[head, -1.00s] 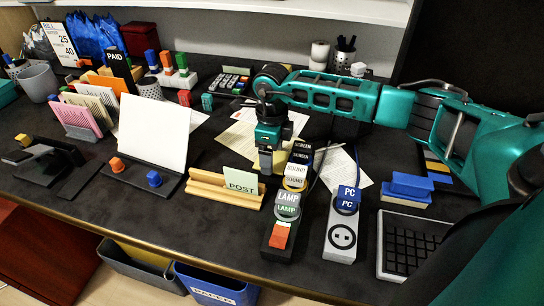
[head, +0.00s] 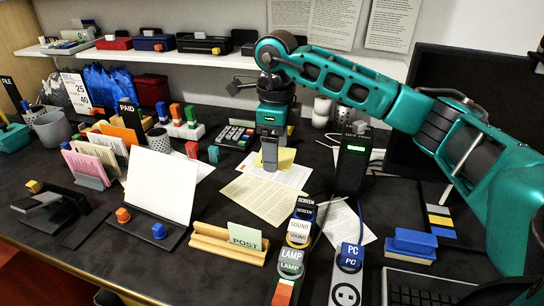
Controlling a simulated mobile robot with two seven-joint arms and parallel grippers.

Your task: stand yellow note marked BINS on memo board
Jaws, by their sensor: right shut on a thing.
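The memo board appears to be the light wooden grooved rail (head: 212,247) at the front middle; a pale green note marked POST (head: 246,237) stands in it. My right gripper (head: 270,162) points down above the papers behind the rail, its fingers shut. A small yellow note (head: 287,158) shows beside and partly behind the fingers; it looks like the thing held. Its marking cannot be read from here. My left gripper is not in view.
Flat papers (head: 262,198) lie below the right gripper. A white sheet on a dark stand (head: 160,183) is left of the rail. Plugs marked SOUND (head: 299,230) and LAMP (head: 290,260) stand to its right, with a black box with a green display (head: 352,160) behind them.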

